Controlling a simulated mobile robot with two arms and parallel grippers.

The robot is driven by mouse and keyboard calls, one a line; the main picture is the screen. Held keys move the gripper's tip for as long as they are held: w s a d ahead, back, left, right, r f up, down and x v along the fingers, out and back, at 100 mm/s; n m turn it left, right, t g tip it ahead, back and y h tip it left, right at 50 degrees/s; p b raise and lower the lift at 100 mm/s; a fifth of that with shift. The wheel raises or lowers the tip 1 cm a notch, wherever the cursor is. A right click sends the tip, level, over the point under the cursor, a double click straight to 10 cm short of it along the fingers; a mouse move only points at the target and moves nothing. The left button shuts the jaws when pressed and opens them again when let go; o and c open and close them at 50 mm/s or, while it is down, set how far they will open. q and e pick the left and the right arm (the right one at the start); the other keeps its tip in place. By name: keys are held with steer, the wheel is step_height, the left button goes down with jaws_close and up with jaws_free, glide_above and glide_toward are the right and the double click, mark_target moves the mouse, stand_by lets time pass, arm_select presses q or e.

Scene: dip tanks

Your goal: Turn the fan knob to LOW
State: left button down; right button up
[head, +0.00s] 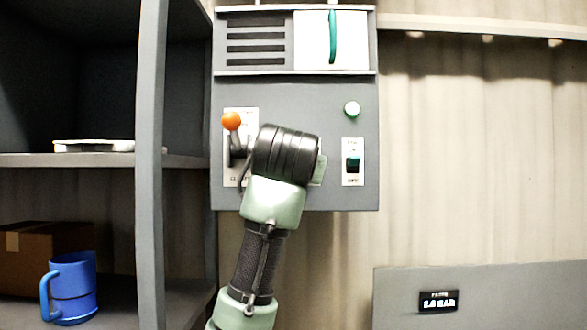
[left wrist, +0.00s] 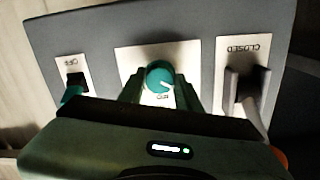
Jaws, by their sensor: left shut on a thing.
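The fan knob (left wrist: 159,76) is a round teal dial with a white pointer line, on a white plate (left wrist: 128,56). In the left wrist view the pointer aims to the lower right; the plate's lettering is too small and covered to read. My left gripper (left wrist: 160,92) has one finger on each side of the knob and is shut on it. In the head view my left arm (head: 285,155) reaches up to the grey panel (head: 345,100), and its wrist hides the knob and fingertips. My right gripper is in neither view.
Left of my wrist is a lever with an orange ball (head: 231,121); its plate reads CLOSED in the wrist view. To the right are a pale green button (head: 351,108) and a dark teal switch (head: 353,163). A shelf holds a blue mug (head: 73,287).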

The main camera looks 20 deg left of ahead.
arm_select(q)
steer(key=shift+f, duration=0.15)
stand_by(0.3)
steer(key=c, duration=1)
jaws_free()
steer(key=b+v, duration=0.3)
steer(key=v, duration=0.4)
steer(key=shift+s, duration=0.35)
steer(key=shift+d, duration=0.1)
